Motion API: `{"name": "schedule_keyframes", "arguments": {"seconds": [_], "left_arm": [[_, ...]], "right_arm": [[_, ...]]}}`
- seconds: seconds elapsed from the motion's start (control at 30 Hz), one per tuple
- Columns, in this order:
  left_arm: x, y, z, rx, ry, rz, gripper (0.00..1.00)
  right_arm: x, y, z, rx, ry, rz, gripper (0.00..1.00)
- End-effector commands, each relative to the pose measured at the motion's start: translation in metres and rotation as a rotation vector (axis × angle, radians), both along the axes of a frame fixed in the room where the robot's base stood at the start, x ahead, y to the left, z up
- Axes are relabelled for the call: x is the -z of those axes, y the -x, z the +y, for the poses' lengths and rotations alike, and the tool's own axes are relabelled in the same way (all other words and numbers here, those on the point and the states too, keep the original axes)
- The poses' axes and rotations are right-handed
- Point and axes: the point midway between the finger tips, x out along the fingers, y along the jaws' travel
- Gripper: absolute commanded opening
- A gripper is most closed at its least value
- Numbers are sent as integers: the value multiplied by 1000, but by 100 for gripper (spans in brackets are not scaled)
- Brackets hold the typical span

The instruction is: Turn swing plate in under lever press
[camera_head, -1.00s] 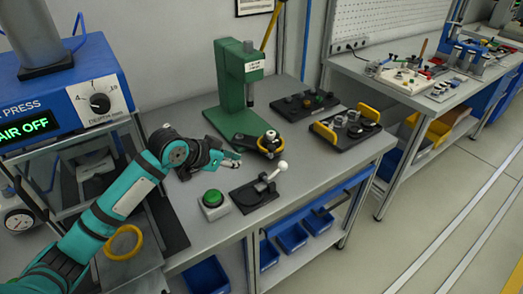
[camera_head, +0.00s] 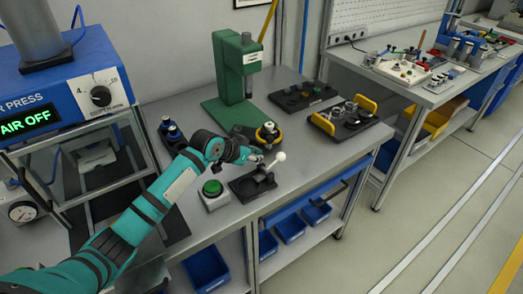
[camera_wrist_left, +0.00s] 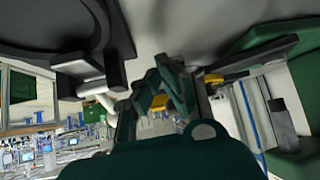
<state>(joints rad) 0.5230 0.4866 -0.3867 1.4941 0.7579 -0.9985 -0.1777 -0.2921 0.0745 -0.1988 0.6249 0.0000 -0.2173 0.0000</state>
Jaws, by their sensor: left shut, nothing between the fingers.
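The green lever press (camera_head: 229,85) stands on the bench near the wall, its ram above its green base. The swing plate (camera_head: 269,135), dark and round with an orange-yellow rim, sits at the front right of the base, out to the side of the ram. It carries a small metal-topped part. My left gripper (camera_head: 260,156) is shut and empty, just in front of the swing plate; whether it touches the plate I cannot tell. The wrist view shows the gripper's dark fingers (camera_wrist_left: 165,88) close up, with nothing between them. My right gripper is out of view.
A black toggle fixture with a white knob (camera_head: 280,157) and a green push button (camera_head: 212,188) stand close to my left gripper. A black tray with yellow handles (camera_head: 325,124) and another black tray (camera_head: 298,97) lie to the right. The blue press (camera_head: 62,82) stands at left.

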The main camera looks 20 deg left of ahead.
Motion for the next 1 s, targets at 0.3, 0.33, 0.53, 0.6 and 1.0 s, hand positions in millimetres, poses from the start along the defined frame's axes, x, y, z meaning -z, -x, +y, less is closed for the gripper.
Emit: {"name": "schedule_keyframes", "arguments": {"seconds": [0.3, 0.33, 0.53, 0.6, 1.0], "left_arm": [[-2, -24, -12, 0, 1, -2, 0], [-2, -24, -12, 0, 1, -2, 0], [-2, -24, -12, 0, 0, -2, 0], [-2, -24, -12, 0, 0, -2, 0], [-4, -30, -18, -47, 2, -3, 0]], "right_arm": [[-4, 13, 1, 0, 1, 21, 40], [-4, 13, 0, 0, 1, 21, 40], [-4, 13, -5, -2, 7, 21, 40], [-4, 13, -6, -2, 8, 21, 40], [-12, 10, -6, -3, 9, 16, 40]]}}
